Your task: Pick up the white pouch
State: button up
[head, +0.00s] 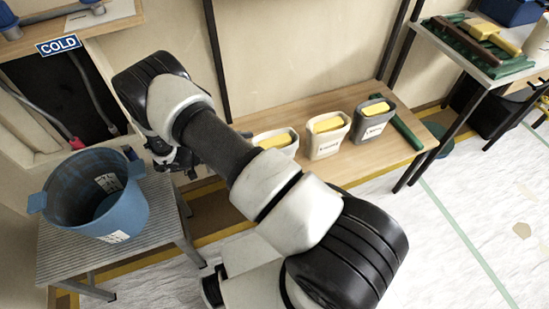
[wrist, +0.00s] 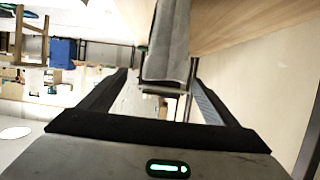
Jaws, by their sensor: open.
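Two white pouch-like containers with yellow contents stand on a low wooden shelf in the head view. The left white one (head: 283,147) is partly hidden by my arm; the middle white one (head: 325,144) has a dark label. I cannot tell which is the white pouch meant. My gripper (wrist: 158,80) is open in the wrist view. A grey, upright-looking piece (wrist: 168,45) shows beyond and between the fingertips; I cannot tell what it is or whether it touches them. In the head view my gripper is dark, left of the containers, and partly hidden by my arm.
A grey container (head: 372,124) with yellow contents stands right of the white ones on the shelf (head: 352,163). A green bar (head: 408,130) lies beside it. A blue bucket (head: 128,207) stands on a ribbed grey table (head: 60,255) at the left. White sheeting covers the right floor.

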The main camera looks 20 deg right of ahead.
aim_at(275, 143)
jog(key=shift+w+b+x, duration=0.15)
jog(key=shift+b+x, duration=0.05)
jog(key=shift+x, duration=1.4)
jog(key=shift+w+b+x, duration=0.15)
jog(key=shift+b+x, duration=0.1)
jog(key=shift+x, duration=1.3)
jog(key=shift+w+b+x, duration=0.15)
jog(key=shift+b+x, duration=0.05)
jog(key=shift+x, duration=1.4)
jog(key=shift+r, duration=0.1)
jog(key=shift+r, duration=0.1)
grip_shut()
